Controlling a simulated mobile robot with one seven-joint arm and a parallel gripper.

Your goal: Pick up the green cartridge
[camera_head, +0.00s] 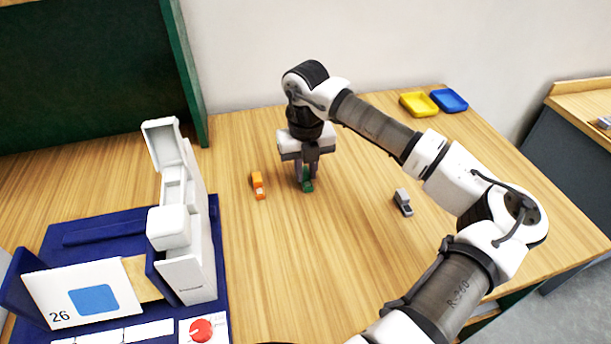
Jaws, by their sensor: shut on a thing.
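The green cartridge (308,186) is at the middle of the wooden table, small and partly hidden by my fingers. My gripper (306,178) points straight down and is shut on the green cartridge, one finger on each side. The cartridge is at or very near the table top; I cannot tell whether it touches the wood. An orange cartridge (258,185) lies to the left of my gripper, and a grey cartridge (403,201) lies to the right.
A white machine (190,270) with its lid up stands on a blue base (95,238) at the left, beside a card marked 26 (85,293). Yellow (418,104) and blue (450,101) trays sit at the back right. A green board (185,75) stands at the back left.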

